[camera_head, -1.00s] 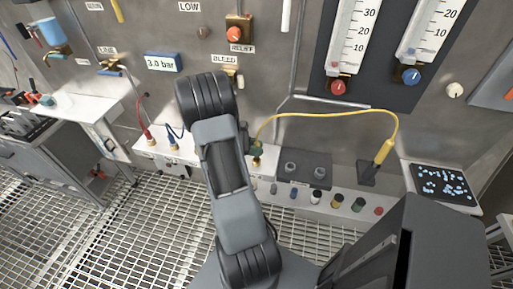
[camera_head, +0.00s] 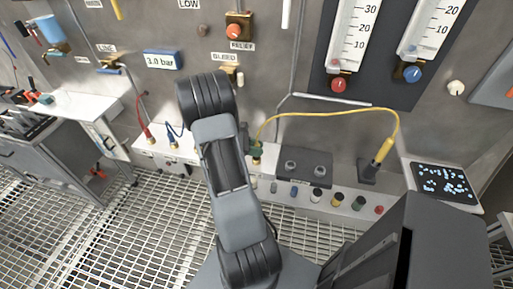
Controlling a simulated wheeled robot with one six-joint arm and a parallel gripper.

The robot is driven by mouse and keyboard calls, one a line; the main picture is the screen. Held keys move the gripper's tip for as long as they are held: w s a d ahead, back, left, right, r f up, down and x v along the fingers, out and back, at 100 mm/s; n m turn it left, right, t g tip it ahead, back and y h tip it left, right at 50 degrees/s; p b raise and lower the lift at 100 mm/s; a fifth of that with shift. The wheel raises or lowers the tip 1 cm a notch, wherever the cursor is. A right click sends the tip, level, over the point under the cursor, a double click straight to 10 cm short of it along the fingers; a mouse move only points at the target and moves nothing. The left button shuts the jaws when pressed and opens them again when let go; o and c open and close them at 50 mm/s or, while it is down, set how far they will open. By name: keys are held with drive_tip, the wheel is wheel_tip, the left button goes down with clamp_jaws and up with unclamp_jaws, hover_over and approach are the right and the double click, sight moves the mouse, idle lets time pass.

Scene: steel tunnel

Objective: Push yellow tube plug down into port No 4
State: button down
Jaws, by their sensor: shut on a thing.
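The yellow tube (camera_head: 330,113) arches over the bench. Its left end, with the yellow tube plug, drops to a brass port (camera_head: 256,160) on the white bench ledge. My gripper (camera_head: 254,148) is at this left end, just right of my forearm, and is shut on the plug. Most of the gripper and much of the plug are hidden by my arm or too small to make out. I cannot tell how deep the plug sits in the port, and no port number is readable. The tube's right end, a yellow connector (camera_head: 383,152), stands tilted in a dark block.
A dark block with two round sockets (camera_head: 304,167) stands right of the port. Several coloured caps (camera_head: 317,195) line the ledge front. Red (camera_head: 148,132) and blue (camera_head: 173,141) tubes stand in ports left of my arm. A tablet-like tray (camera_head: 444,183) lies at right.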

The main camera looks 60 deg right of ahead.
drive_tip(key=shift+f+b, duration=0.65)
drive_tip(key=shift+f, duration=0.45)
drive_tip(key=c, duration=0.9)
unclamp_jaws()
drive_tip(key=shift+o, duration=0.2)
drive_tip(key=v, duration=1.4)
drive_tip(key=shift+s, duration=0.1)
